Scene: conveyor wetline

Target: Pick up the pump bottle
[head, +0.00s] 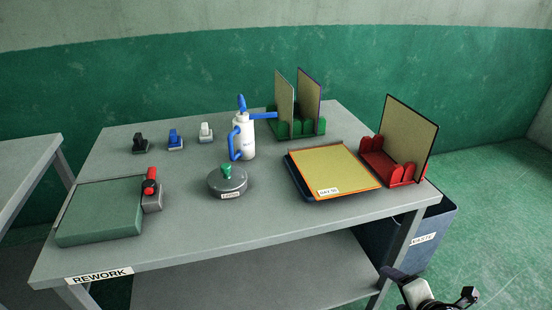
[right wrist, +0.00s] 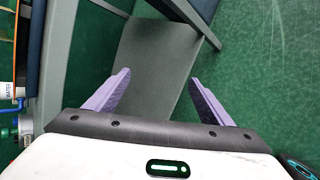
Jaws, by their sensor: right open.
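The pump bottle (head: 244,142) is white with a blue handle, blue pump top and blue spout pointing right. It stands upright near the middle of the grey rework table (head: 110,256). My right gripper (head: 435,290) is at the bottom right of the head view, in front of the table and well away from the bottle. In the right wrist view its two purple fingers (right wrist: 160,90) are spread apart with nothing between them. My left gripper does not show.
A round grey pot (head: 228,182) with a green knob stands in front of the bottle. A green rack (head: 297,126) is behind it to the right. A yellow-topped tray (head: 335,168), red rack (head: 388,170) and green box (head: 100,210) are also on the table. A blue bin (head: 430,235) stands beside it.

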